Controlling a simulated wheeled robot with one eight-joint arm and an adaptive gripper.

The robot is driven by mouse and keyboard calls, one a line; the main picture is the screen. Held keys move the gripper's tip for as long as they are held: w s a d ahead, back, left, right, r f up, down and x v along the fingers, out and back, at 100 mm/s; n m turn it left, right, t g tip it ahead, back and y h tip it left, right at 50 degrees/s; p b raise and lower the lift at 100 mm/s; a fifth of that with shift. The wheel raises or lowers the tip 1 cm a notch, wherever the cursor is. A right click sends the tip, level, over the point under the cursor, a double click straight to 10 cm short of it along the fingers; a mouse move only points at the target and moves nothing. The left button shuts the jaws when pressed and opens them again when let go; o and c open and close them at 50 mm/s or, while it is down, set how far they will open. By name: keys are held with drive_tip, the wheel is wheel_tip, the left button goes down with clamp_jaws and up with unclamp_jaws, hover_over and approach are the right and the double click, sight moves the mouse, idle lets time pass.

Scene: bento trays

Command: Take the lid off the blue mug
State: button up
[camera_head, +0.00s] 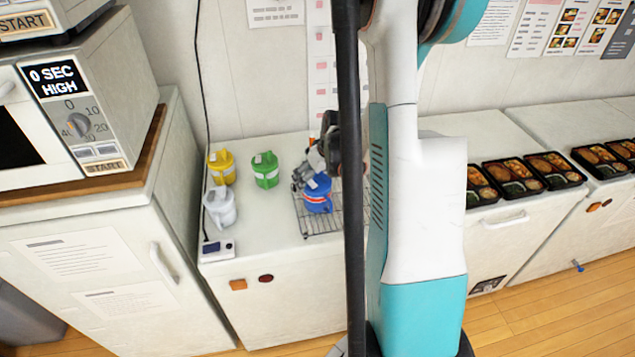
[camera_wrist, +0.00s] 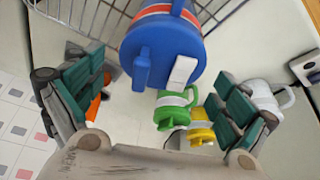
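The blue mug (camera_head: 317,204) with a red and white band stands on a wire rack on the white counter. Its blue lid (camera_wrist: 158,52) is on it, with a white tab on top; the mug's band shows at the top of the wrist view. My gripper (camera_head: 312,172) is just above and beside the mug in the head view, partly hidden by my arm. In the wrist view my gripper (camera_wrist: 158,88) has its fingers spread wide, with nothing between the pads. The lid lies ahead of the fingers, and I cannot tell whether they touch it.
A green mug (camera_head: 265,170), a yellow mug (camera_head: 222,167) and a white mug (camera_head: 220,207) stand left of the wire rack (camera_head: 334,222). A microwave (camera_head: 118,85) is at far left. Several bento trays (camera_head: 516,176) lie at right.

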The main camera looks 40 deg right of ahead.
drive_tip(key=c, duration=0.6)
drive_tip(key=shift+r, duration=0.15)
